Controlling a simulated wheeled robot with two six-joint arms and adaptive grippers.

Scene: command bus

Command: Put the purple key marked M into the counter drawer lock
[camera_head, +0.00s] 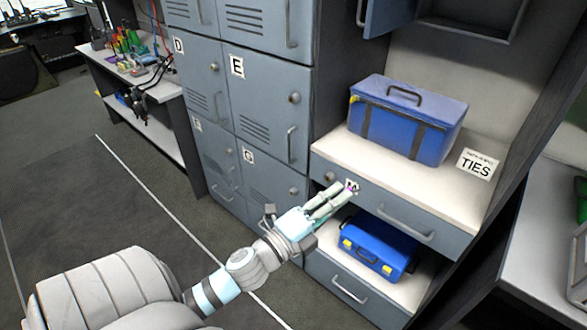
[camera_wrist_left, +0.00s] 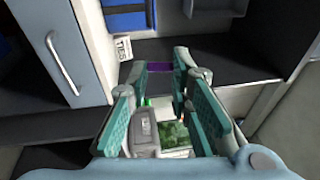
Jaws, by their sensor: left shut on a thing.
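My left gripper (camera_head: 346,190) reaches in from the lower left and is shut on the purple key (camera_head: 350,188). The key is a small purple piece at the fingertips, in front of the counter drawer (camera_head: 385,213). In the left wrist view the purple key (camera_wrist_left: 158,67) shows between the finger ends. The drawer's round lock (camera_head: 330,177) is on the left part of its front, left of the fingertips. A white M label (camera_head: 353,184) shows by the fingertips, partly hidden. I cannot tell whether the key touches the drawer. My right gripper is in neither view.
A blue toolbox (camera_head: 378,245) sits on the shelf below, close to my gripper. Grey lockers (camera_head: 265,110) stand left. Open floor lies further left.

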